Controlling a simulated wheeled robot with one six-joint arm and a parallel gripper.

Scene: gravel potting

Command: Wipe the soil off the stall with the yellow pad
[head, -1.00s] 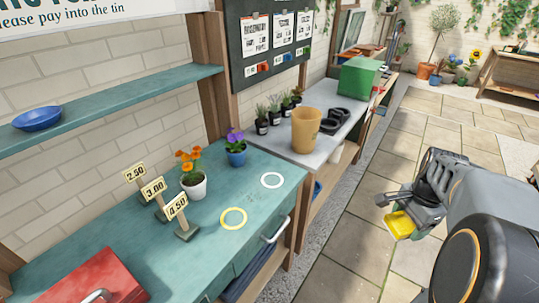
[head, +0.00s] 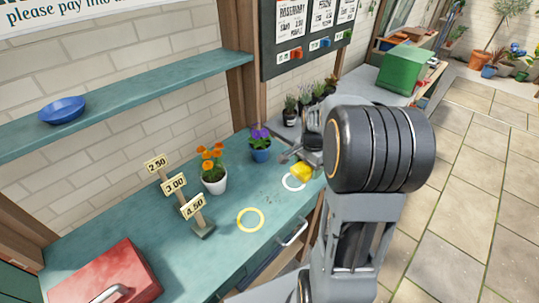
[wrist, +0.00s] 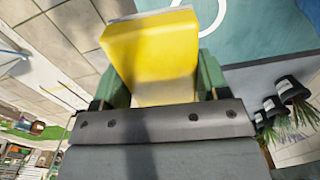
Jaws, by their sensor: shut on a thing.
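My gripper (wrist: 153,92) is shut on the yellow pad (wrist: 150,45), which fills the middle of the wrist view. In the head view the pad (head: 301,173) is over the right end of the teal stall top (head: 130,235), at the white ring (head: 285,186). I cannot tell whether the pad touches the surface. Soil on the stall is hard to make out; only faint dark specks (head: 268,196) show left of the white ring. My arm hides part of the stall's right end.
A blue pot with purple flowers (head: 261,153) stands close left of the pad. A white pot with orange flowers (head: 214,183), price signs (head: 193,207), a yellow ring (head: 250,220) and a red box (head: 100,278) are farther left. A green box (head: 404,70) stands beyond.

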